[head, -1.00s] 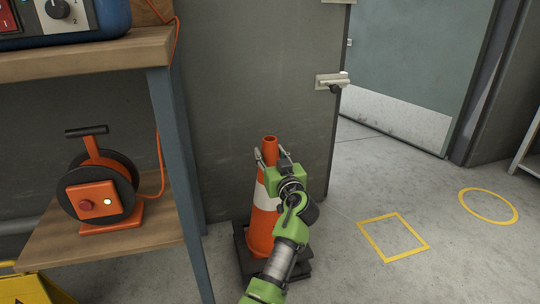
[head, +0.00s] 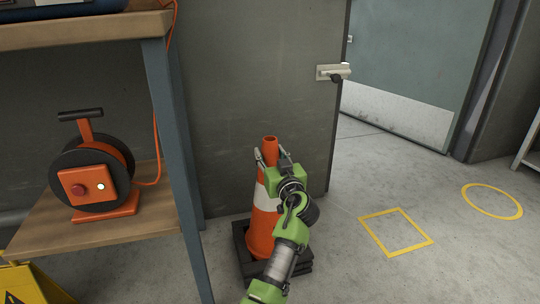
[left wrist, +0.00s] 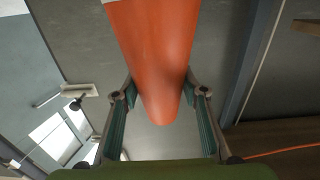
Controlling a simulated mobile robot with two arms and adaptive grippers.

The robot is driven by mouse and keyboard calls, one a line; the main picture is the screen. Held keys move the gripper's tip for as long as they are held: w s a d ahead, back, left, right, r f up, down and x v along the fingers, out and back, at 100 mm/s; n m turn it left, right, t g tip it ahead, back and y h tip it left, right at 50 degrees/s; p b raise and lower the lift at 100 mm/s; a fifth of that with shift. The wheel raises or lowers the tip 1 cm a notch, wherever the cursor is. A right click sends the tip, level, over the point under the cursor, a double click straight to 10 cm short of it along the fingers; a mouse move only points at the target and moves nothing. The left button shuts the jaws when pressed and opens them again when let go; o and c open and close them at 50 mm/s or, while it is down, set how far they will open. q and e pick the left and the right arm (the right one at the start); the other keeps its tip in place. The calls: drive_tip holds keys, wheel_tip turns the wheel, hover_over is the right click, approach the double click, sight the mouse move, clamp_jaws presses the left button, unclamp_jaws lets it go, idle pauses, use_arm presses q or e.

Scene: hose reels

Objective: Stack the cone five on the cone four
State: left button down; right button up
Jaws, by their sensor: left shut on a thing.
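An orange traffic cone (head: 262,222) with a white band stands upright over a stack of several black square bases (head: 303,268) on the floor by the grey panel. The layered bases suggest cones nested beneath it; I cannot tell their numbers. My left gripper (head: 270,157) is shut on this cone near its top, one finger on each side. In the left wrist view the orange cone (left wrist: 155,50) fills the space between the fingers. My forearm hides part of the cone's right side and base. My right gripper is not in view.
A shelf rack (head: 165,120) stands close on the left, with an orange cable reel (head: 92,185) on its lower shelf. A yellow object (head: 30,285) is at bottom left. Clear floor to the right bears a yellow square (head: 395,233) and a yellow circle (head: 491,201).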

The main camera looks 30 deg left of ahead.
use_arm(q)
drive_tip(key=shift+f, duration=0.1)
drive_tip(key=c, duration=1.2)
unclamp_jaws()
drive_tip(key=shift+f, duration=0.1)
drive_tip(key=shift+f, duration=0.35)
wheel_tip(320, 180, up, 11)
drive_tip(key=shift+f, duration=0.2)
